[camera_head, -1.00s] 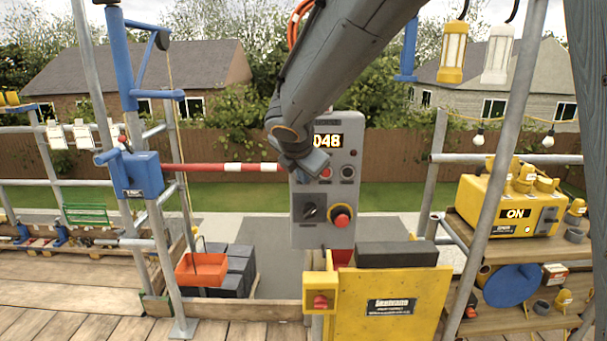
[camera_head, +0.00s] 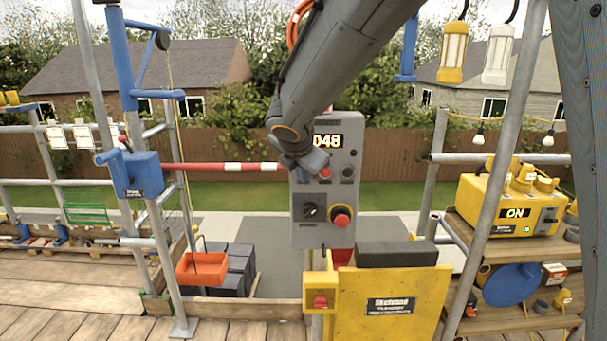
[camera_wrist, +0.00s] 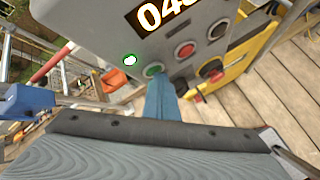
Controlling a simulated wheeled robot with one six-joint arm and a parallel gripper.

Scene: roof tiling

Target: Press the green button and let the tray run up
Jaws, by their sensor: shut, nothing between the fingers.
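The grey control panel (camera_head: 323,235) stands upright ahead, with a lit "048" display, a rotary knob and a red stop button. In the wrist view, the green button (camera_wrist: 153,70) is at the left of a row with a red and a black button. My gripper (camera_wrist: 160,98) is shut and empty, its tip just below the green button; I cannot tell if they touch. In the head view my gripper (camera_head: 310,165) covers the green button. A yellow hoist part (camera_head: 400,325) carries dark tiles; I cannot tell if it is the tray.
A yellow box with a red button (camera_head: 320,301) stands below the panel. An orange tub (camera_head: 202,269) hangs at left by dark blocks. Scaffold poles rise on both sides. A yellow "ON" unit (camera_head: 510,203) sits on the right shelf.

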